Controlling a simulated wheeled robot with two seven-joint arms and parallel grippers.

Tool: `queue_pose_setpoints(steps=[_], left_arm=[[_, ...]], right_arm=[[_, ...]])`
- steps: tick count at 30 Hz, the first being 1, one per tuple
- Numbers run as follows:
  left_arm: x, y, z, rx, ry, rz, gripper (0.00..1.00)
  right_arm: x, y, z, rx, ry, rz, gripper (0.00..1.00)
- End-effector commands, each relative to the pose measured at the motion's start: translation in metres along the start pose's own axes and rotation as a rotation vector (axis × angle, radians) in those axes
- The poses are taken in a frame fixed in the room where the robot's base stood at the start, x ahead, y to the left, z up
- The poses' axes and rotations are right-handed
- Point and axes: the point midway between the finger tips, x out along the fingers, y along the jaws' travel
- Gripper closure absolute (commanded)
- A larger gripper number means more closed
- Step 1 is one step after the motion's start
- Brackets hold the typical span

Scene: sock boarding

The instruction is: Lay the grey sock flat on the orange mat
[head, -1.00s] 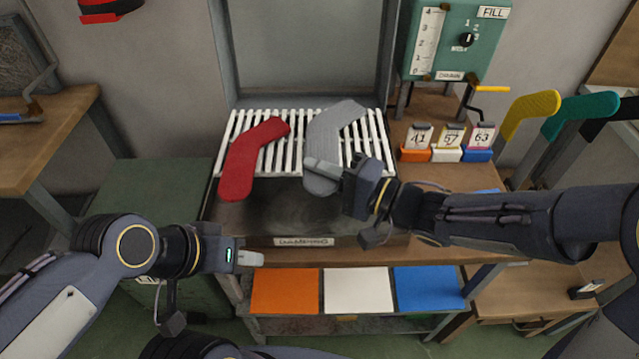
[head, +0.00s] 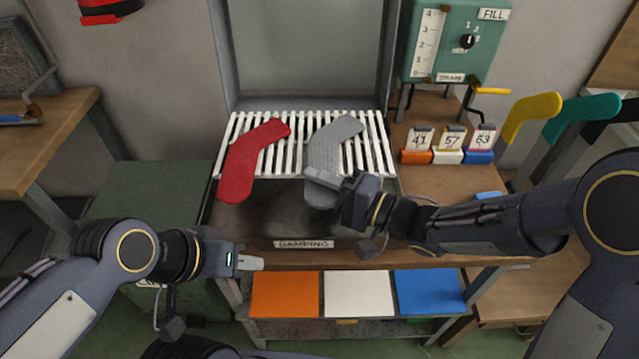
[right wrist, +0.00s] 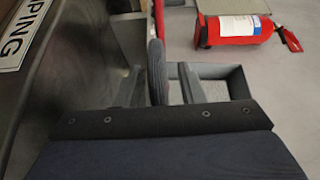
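The grey sock (head: 335,145) lies on a white slatted rack, its toe to the upper right and its lower end over the dark front tray. My right gripper (head: 322,183) is at that lower end, one finger across its upper side. In the right wrist view the sock (right wrist: 157,70) stands edge-on between the fingers, with a gap on its right side; the gripper looks open around it. The orange mat (head: 285,293) lies bare on the lower shelf, leftmost of three mats. My left gripper (head: 250,263) is empty above and left of that mat; its finger gap is hidden.
A red sock (head: 250,160) lies on the rack (head: 378,150) left of the grey one. White (head: 358,293) and blue (head: 430,290) mats lie right of the orange one. Numbered cards (head: 452,140) stand on the bench to the right.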

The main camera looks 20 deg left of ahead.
Motion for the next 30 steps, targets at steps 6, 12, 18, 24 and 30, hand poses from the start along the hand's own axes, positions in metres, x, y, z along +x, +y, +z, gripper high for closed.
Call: queue_pose_setpoints(steps=[6, 12, 18, 24, 30], left_arm=[[0.001, 0.0, 0.0, 0.0, 0.0, 0.0, 0.68], [0.006, -0.003, 0.003, 0.0, 0.0, 0.0, 0.68], [0.001, 0.0, 0.0, 0.0, 0.0, 0.0, 0.68], [-0.008, 0.004, -0.004, 0.0, 0.0, 0.0, 0.68], [-0.021, 0.009, -0.01, 0.0, 0.0, 0.0, 0.68]], right_arm=[[0.0, 0.0, 0.0, -0.001, 0.0, 0.0, 0.64], [-0.003, 0.001, 0.0, -0.002, 0.001, 0.0, 0.64], [-0.04, -0.002, -0.002, 0.002, 0.006, -0.001, 0.64], [-0.077, -0.016, -0.001, -0.004, 0.001, -0.005, 0.64], [-0.076, -0.058, -0.001, -0.004, -0.001, -0.003, 0.64]])
